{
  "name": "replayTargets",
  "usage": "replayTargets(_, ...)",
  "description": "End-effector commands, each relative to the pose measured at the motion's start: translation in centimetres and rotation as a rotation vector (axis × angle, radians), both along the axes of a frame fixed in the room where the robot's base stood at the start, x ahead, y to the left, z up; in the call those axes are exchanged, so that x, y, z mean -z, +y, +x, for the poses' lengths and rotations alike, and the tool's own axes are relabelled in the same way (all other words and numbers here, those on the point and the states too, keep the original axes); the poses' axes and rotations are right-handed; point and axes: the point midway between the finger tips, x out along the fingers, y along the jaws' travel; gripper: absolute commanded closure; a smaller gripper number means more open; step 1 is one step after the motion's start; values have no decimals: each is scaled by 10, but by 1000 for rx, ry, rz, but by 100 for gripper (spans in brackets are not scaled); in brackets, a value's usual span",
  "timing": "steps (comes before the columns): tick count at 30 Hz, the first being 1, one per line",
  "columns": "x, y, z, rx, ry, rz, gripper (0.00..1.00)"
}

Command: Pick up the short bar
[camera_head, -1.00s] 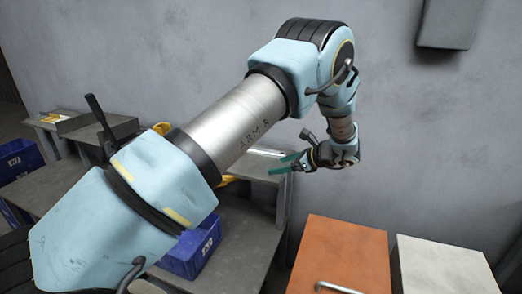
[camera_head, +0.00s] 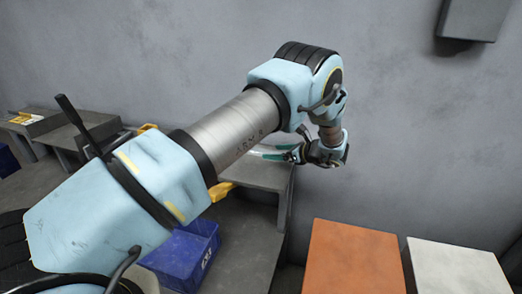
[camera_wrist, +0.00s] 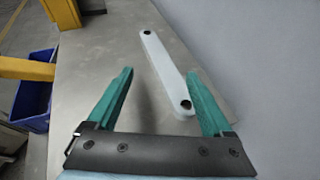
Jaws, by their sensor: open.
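The short bar (camera_wrist: 165,70) is a pale, flat bar with rounded ends and a dark hole near each end. In the wrist view it lies on the grey metal table (camera_wrist: 85,62), running from upper middle toward the right finger. My gripper (camera_wrist: 160,88) is open, with two green fingers. The bar's near end lies between the fingers, close beside the right one; I cannot tell whether they touch. In the head view my gripper (camera_head: 289,153) is over the raised grey shelf, and a pale strip that looks like the bar (camera_head: 268,150) shows there, partly hidden by my arm.
A grey wall (camera_wrist: 260,60) stands close to the right of the bar. A blue bin (camera_wrist: 35,95) and a yellow part (camera_wrist: 28,68) are at left in the wrist view. Orange (camera_head: 352,255) and white (camera_head: 455,265) boxes stand at right in the head view.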

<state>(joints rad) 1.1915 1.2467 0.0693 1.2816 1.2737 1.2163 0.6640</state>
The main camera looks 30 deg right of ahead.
Motion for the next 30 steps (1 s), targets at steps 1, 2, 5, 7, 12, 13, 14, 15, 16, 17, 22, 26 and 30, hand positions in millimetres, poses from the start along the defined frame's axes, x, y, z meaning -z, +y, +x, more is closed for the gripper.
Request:
replayTargets(1,1,2,4,-1,1,0,15)
replayTargets(2,1,3,6,-2,1,0,15)
replayTargets(5,3,6,16,-3,0,0,15)
replayTargets(7,6,10,26,-4,1,0,15)
replayTargets(12,17,17,44,-2,1,-1,15)
replayTargets(13,18,17,46,-3,0,-1,15)
replayTargets(14,18,18,48,-2,0,-2,15)
replayTargets(15,19,18,49,-2,0,-2,15)
replayTargets(16,20,18,49,-1,0,-2,15)
replayTargets(17,21,18,49,-1,0,-2,15)
replayTargets(22,21,18,49,-1,0,-2,16)
replayTargets(26,21,18,49,-1,0,-2,31)
replayTargets(30,21,18,49,-1,0,-2,47)
